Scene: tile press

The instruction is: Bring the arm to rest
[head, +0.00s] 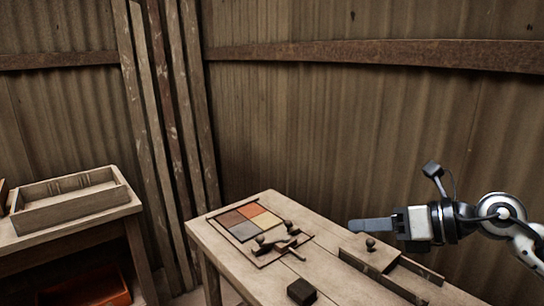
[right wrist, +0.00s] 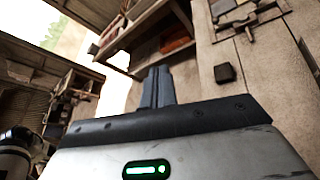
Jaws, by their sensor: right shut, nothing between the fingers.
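My right arm comes in from the right in the head view. My right gripper (head: 370,225) is shut and empty, and it points left above the right part of the wooden table (head: 335,292). In the right wrist view its closed fingers (right wrist: 157,88) show in the middle, with nothing between them. On the table lies a tile frame (head: 252,228) with coloured square tiles and a dark-knobbed handle piece at its front. My left gripper is not in view.
A dark block (head: 302,291) sits on the table, also seen in the right wrist view (right wrist: 224,72). A knobbed wooden rail fixture (head: 371,257) stands below the gripper. A side bench (head: 75,235) with a wooden tray (head: 68,208) is at left. Corrugated walls close the back.

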